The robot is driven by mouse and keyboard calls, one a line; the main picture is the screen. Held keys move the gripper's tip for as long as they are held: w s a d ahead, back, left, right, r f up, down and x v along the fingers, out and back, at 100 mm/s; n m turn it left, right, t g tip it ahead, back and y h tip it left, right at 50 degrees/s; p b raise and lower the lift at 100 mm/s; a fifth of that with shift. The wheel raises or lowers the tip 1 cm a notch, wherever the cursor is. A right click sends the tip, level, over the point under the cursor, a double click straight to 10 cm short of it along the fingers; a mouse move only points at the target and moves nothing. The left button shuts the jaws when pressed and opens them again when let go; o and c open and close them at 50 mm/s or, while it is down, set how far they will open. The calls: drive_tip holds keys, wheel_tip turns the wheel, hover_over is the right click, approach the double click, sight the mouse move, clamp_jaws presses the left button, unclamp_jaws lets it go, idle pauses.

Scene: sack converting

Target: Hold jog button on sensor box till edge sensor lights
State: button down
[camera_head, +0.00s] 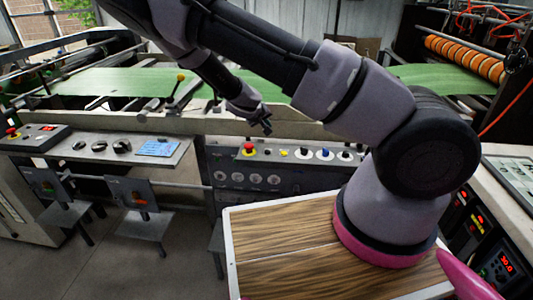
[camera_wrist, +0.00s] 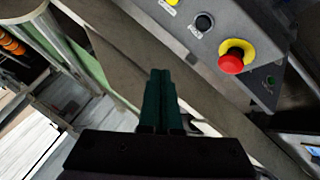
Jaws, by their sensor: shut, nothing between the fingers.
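My gripper (camera_head: 266,124) hangs above the front rail of the machine, just above the central grey control panel (camera_head: 278,178). In the wrist view its dark green fingers (camera_wrist: 160,95) are together with nothing between them. They are apart from any button. The panel carries a red mushroom button on a yellow collar (camera_head: 249,150), which also shows in the wrist view (camera_wrist: 234,58), and several smaller buttons. A black button (camera_wrist: 204,22) and a small green one (camera_wrist: 269,80) are near it. I cannot tell which part is the sensor box, jog button or edge sensor.
A green web (camera_head: 120,82) runs across the machine behind the rail. A left console (camera_head: 95,150) has knobs and a red button. Two small boxes on stands (camera_head: 133,194) are below it. A wood-topped surface (camera_head: 290,255) is in front; red-lit displays (camera_head: 503,262) are at right.

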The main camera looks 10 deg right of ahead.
sight(267, 153)
drive_tip(key=shift+f, duration=0.1)
drive_tip(key=shift+f, duration=4.3)
drive_tip(key=shift+f, duration=0.1)
drive_tip(key=shift+f, duration=0.3)
